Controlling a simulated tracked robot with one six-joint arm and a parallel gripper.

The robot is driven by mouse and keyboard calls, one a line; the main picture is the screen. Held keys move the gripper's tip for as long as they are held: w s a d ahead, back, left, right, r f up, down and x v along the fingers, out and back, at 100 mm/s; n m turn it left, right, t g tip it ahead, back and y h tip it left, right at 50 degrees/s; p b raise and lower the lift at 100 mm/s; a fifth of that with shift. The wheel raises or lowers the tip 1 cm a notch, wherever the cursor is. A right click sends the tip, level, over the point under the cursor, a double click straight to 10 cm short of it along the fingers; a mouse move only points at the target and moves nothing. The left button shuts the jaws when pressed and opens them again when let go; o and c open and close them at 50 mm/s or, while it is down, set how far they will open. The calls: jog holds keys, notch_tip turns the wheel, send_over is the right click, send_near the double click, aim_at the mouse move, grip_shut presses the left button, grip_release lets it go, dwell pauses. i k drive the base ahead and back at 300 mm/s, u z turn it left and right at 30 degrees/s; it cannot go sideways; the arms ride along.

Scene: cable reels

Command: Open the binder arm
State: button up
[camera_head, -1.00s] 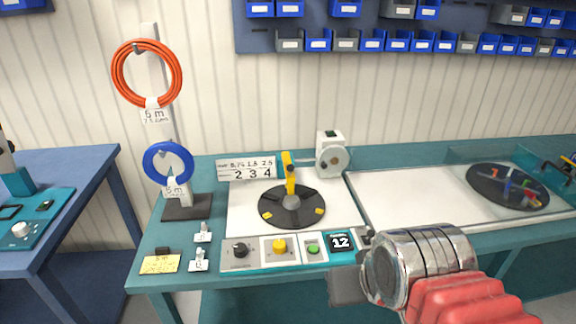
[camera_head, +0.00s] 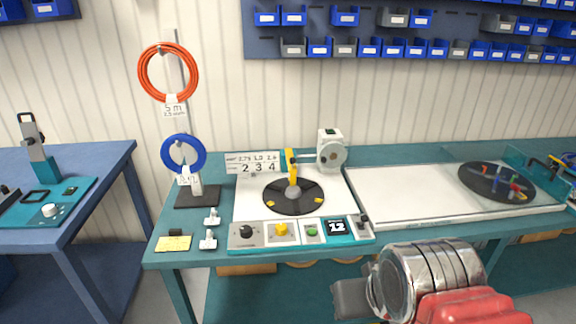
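A yellow arm (camera_head: 291,166) stands upright at the black round disc (camera_head: 310,203) on the white panel of the teal bench; it looks like the binder arm. The disc has small yellow blocks on it. A white unit with a grey round face (camera_head: 331,152) stands behind and right of the yellow arm, with a thin dark rod between them. My gripper (camera_head: 350,298) shows at the lower right as a dark grey block on my silver and red wrist. It is in front of the bench, apart from the yellow arm. Its fingers cannot be made out.
A control row with a black knob (camera_head: 246,231), yellow button (camera_head: 281,229) and green button (camera_head: 312,231) lines the front edge. A stand holds an orange coil (camera_head: 168,72) and a blue coil (camera_head: 184,154) at left. The white board (camera_head: 410,195) at right is mostly bare.

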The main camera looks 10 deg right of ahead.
aim_at(290, 161)
jog(key=k, duration=0.9)
jog(key=u, duration=0.45)
jog(key=i, duration=2.2)
jog(key=z, duration=0.45)
